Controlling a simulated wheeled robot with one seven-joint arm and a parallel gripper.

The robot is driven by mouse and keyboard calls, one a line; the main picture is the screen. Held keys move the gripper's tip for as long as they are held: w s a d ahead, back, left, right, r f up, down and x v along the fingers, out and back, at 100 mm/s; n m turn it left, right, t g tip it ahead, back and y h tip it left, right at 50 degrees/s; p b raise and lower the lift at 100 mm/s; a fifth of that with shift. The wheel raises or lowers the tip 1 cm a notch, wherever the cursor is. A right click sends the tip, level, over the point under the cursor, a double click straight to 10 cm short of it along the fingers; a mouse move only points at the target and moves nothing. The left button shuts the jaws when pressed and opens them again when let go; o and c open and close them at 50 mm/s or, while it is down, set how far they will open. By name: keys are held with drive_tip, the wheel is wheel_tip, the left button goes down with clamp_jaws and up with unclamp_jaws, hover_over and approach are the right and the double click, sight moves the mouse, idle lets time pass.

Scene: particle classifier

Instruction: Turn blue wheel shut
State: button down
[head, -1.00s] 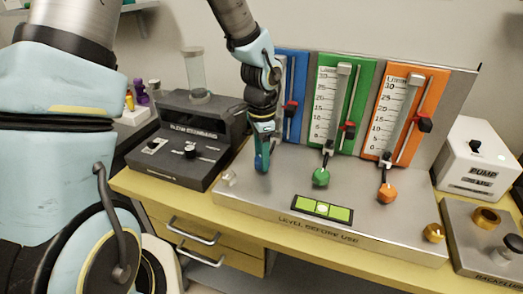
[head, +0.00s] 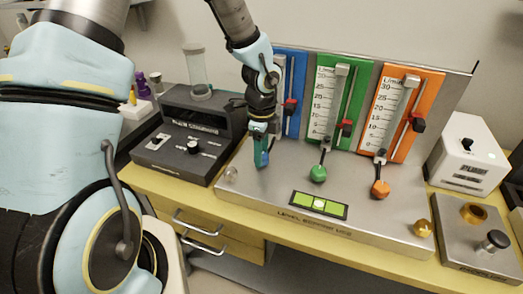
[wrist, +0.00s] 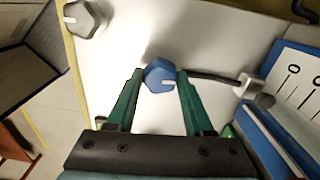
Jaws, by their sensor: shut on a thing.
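The blue wheel (wrist: 160,75) is a small faceted knob with a white mark, on the metal panel below the blue gauge (head: 293,95). A thin stem runs from it to a fitting at the gauge's foot in the wrist view. My gripper (wrist: 158,82) has its two green fingers on either side of the wheel, shut on it. In the head view my gripper (head: 261,150) hides most of the wheel.
A green wheel (head: 318,173) and an orange wheel (head: 380,189) stand to the right on the same panel. A level (head: 320,205) lies at the front. A dark console (head: 190,145) is left, a white pump box (head: 467,155) right.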

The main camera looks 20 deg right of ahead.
drive_tip(key=shift+d, duration=0.1)
idle(0.3)
drive_tip(key=shift+c, duration=1.4)
unclamp_jaws()
wheel_tip(320, 180, up, 11)
drive_tip(key=shift+b, duration=0.4)
drive_tip(key=shift+f, duration=0.1)
drive_tip(key=a+r+n+t, duration=0.1)
drive_tip(key=a+r+n, duration=0.1)
drive_tip(key=a+n, duration=2.3)
drive_tip(key=a, duration=0.3)
drive_tip(key=shift+w+a+r+t, duration=0.15)
drive_tip(key=shift+a+r+t, duration=0.15)
drive_tip(key=shift+a, duration=0.05)
